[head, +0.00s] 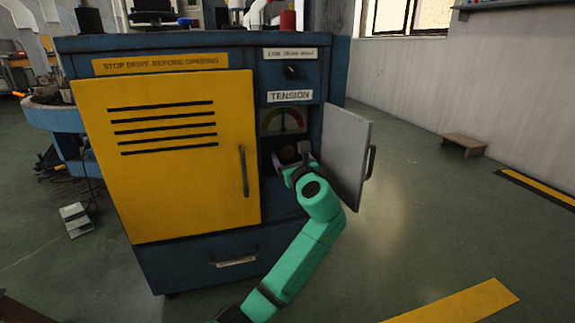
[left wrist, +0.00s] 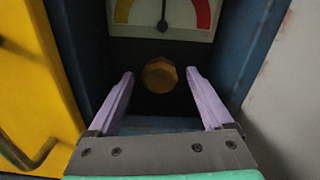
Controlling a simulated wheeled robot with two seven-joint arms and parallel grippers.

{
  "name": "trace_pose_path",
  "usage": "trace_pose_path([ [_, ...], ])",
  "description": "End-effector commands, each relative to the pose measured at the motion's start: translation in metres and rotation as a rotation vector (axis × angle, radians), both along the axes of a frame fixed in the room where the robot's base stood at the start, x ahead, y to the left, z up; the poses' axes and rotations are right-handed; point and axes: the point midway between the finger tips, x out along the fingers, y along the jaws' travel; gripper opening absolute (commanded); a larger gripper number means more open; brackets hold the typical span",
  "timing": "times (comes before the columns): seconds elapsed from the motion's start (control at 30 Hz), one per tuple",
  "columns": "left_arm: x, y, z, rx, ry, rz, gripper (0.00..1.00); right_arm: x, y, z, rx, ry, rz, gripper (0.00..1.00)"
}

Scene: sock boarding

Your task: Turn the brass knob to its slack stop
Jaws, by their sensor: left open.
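The brass knob (left wrist: 160,75) is a faceted, gold-brown knob in a dark recess below the tension dial (left wrist: 160,14), seen in the left wrist view. In the head view the dial (head: 283,121) shows under the TENSION label, and the knob (head: 288,153) is dim and partly hidden by my gripper. My left gripper (left wrist: 160,85) is open, its two lilac fingers spread to either side of the knob with gaps on both sides. It reaches into the recess in the head view (head: 290,163). My right gripper is not in view.
A grey hinged door (head: 346,157) with a dark handle stands open to the right of the recess, close beside my left arm. The yellow cabinet door (head: 165,150) on the left is shut. A small black switch (head: 292,72) sits above the TENSION label.

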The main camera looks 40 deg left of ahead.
Motion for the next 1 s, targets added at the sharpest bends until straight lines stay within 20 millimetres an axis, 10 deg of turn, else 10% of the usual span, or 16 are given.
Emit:
trace_pose_path([
  [0.37,0.009,0.013,0.001,-0.001,0.000,-0.001,0.84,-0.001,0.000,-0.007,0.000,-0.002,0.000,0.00],
  [0.6,0.009,0.013,0.000,-0.001,0.000,-0.001,0.00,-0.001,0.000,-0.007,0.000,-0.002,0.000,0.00],
  [1.0,0.009,0.013,0.002,-0.036,-0.049,0.001,0.00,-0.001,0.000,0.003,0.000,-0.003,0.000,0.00],
])
